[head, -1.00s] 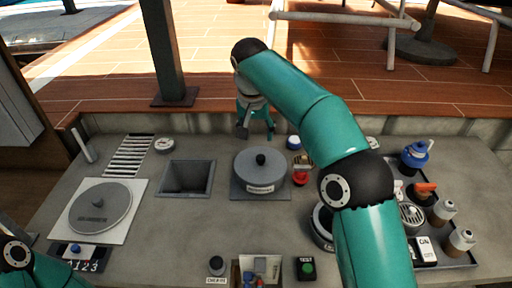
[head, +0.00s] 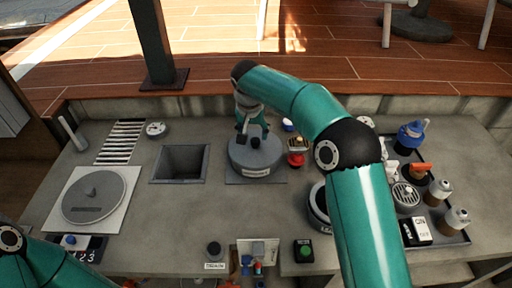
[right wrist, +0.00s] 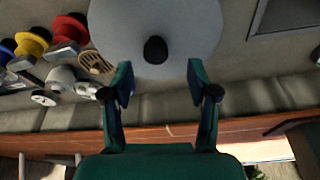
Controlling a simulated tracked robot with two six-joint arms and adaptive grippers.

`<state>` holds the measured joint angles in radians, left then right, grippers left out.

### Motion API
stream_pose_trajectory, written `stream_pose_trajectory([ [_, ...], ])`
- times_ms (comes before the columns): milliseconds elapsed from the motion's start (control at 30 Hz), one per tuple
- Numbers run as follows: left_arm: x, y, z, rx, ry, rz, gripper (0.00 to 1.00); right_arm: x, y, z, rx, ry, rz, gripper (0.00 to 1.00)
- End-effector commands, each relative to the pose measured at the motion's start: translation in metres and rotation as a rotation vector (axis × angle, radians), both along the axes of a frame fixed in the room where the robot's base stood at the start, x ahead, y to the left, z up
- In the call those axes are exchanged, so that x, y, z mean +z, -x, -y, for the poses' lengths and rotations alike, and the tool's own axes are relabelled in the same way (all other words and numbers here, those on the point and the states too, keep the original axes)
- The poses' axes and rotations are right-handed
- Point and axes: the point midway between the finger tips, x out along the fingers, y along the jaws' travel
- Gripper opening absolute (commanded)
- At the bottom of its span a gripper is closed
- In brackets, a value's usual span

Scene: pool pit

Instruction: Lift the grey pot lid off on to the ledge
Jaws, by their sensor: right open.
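The grey pot lid (head: 242,152) has a black knob (head: 255,143) on top and sits on the round pot with a label on its front. In the right wrist view the lid (right wrist: 185,30) fills the top centre, with its knob (right wrist: 155,50) just beyond my fingertips. My right gripper (head: 252,136) is at the back of the lid, close to the knob. Its two fingers (right wrist: 160,80) are apart with nothing between them. Only part of my left arm shows at the lower left; its gripper is out of view.
A square pit (head: 181,165) opens left of the pot. A red button (head: 296,159) stands close on its right. Farther left lies a round grey cover (head: 94,210) on a white plate. A tray (head: 458,238) of bottles is at right. Bare counter (head: 165,225) lies in front.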

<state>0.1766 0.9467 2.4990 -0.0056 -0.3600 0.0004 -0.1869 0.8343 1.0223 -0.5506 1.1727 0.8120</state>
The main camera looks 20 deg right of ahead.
Motion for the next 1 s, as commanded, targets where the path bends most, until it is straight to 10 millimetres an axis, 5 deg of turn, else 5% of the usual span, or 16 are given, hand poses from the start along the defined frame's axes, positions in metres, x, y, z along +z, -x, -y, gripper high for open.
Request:
stream_pose_trajectory([
  [400,0.019,0.0,0.0,0.0,0.0,0.0,0.4,-0.045,-0.009,0.01,0.002,0.0,-0.002,0.59],
  [667,0.018,0.0,0.0,0.0,0.0,0.0,0.4,-0.05,-0.01,0.01,0.002,0.0,0.0,0.59],
  [1000,0.018,0.0,0.0,0.0,0.0,0.0,0.4,-0.05,-0.01,0.01,0.003,0.0,-0.002,0.06],
])
